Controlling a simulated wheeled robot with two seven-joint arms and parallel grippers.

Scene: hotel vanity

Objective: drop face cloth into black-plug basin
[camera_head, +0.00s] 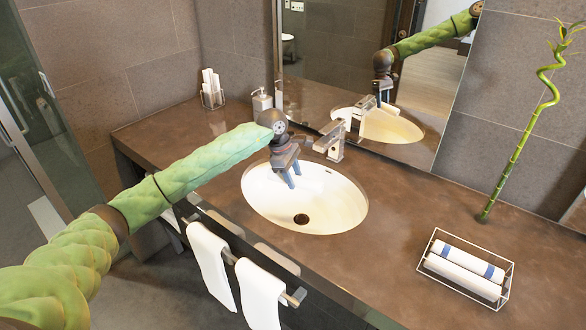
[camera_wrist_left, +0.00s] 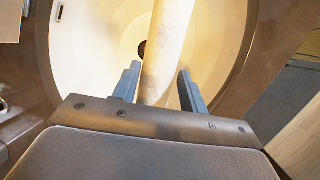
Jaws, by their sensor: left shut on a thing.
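The white oval basin (camera_head: 330,211) is set into the brown counter, with a dark plug (camera_head: 301,219) at its bottom. My left gripper (camera_head: 288,179) is over the back left part of the basin, fingers pointing down. In the left wrist view, my left gripper (camera_wrist_left: 159,84) is shut on a pale rolled face cloth (camera_wrist_left: 168,45), which lies between its fingers. The basin (camera_wrist_left: 105,40) is beyond the cloth, which partly covers the dark plug (camera_wrist_left: 142,48). The cloth is hard to make out against the white basin in the head view. My right gripper is out of view.
A metal faucet (camera_head: 333,139) stands behind the basin, near my left gripper. A soap dispenser (camera_head: 262,102) is at the back. A wire basket (camera_head: 433,277) with rolled towels (camera_head: 465,264) and a bamboo stalk (camera_head: 512,165) are at the right. White towels (camera_head: 208,258) hang in front.

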